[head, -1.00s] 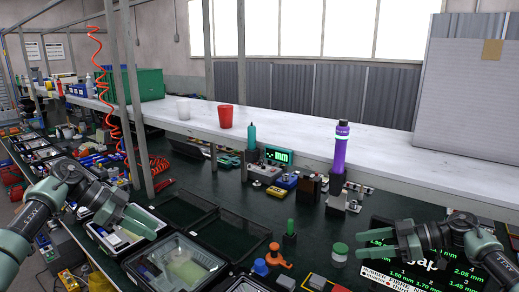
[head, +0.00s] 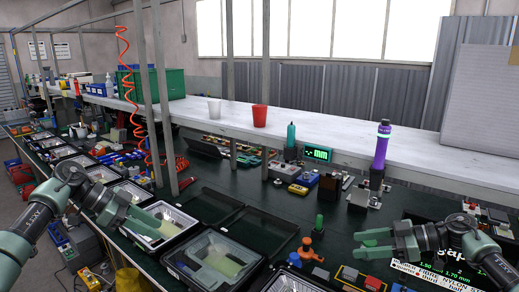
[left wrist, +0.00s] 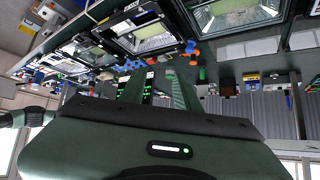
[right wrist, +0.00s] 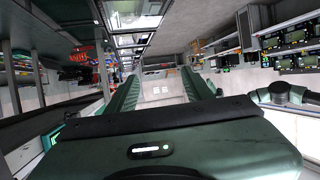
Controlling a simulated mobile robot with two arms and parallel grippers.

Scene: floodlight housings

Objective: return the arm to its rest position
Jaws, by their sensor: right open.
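My left gripper (head: 160,229) is at the left of the head view, over the front of the dark green bench near the open floodlight housings (head: 218,262). Its two fingers stand apart with nothing between them, also in the left wrist view (left wrist: 155,76). My right gripper (head: 359,244) is at the right of the head view, over the bench. It is open and empty. Its fingers are wide apart in the right wrist view (right wrist: 160,72). Both forearms come in from the lower corners with the elbows bent.
An orange part (head: 307,250) and a green-handled tool (head: 319,224) stand between the grippers. A purple bottle (head: 381,147) stands behind. Metal posts (head: 162,100) rise from the bench behind my left gripper.

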